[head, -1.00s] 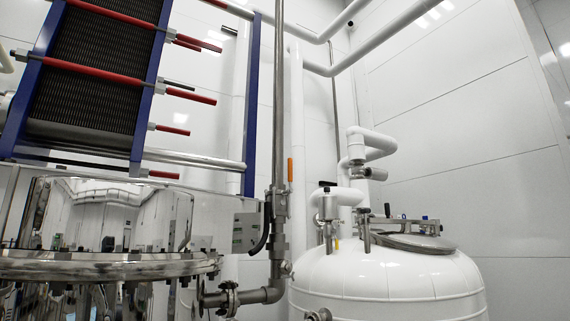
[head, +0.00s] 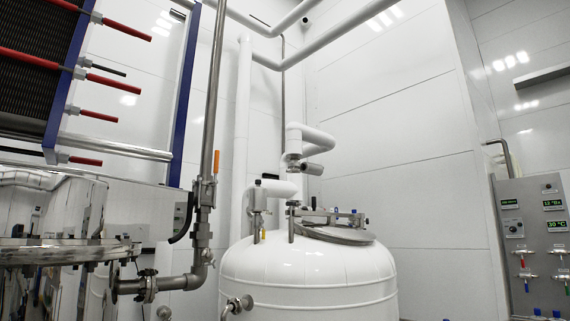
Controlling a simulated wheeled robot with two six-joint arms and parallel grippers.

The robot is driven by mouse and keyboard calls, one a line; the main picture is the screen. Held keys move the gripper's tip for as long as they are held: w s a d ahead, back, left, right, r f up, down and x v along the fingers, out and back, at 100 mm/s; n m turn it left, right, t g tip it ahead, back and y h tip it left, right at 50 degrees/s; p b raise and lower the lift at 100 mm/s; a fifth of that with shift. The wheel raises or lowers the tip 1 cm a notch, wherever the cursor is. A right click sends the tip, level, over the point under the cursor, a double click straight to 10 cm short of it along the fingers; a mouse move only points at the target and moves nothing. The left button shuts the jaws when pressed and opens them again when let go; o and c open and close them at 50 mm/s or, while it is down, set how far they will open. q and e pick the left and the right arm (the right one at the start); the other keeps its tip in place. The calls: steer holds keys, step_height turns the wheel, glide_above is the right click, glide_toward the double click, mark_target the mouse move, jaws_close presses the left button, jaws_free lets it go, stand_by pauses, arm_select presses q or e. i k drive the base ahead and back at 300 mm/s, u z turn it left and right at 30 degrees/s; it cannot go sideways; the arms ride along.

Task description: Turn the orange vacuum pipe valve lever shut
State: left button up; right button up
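The orange lever (head: 216,162) stands upright beside the vertical steel pipe (head: 211,110), in line with it, left of the middle in the head view. The valve body (head: 205,190) sits on the pipe just below it. A smaller yellow-orange handle (head: 263,234) shows on the fittings at the white tank. Neither of my grippers is in view.
A white domed tank (head: 310,275) stands right of the pipe. A polished steel vessel (head: 60,215) and a plate stack with red rods (head: 40,70) stand at the left. A control panel (head: 530,245) with small valves is at the far right.

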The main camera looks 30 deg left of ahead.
mark_target(216, 170)
steer(key=z, duration=0.2)
steer(key=i, duration=0.95)
steer(key=u, duration=2.25)
steer(key=i, duration=0.5)
steer(key=z, duration=0.05)
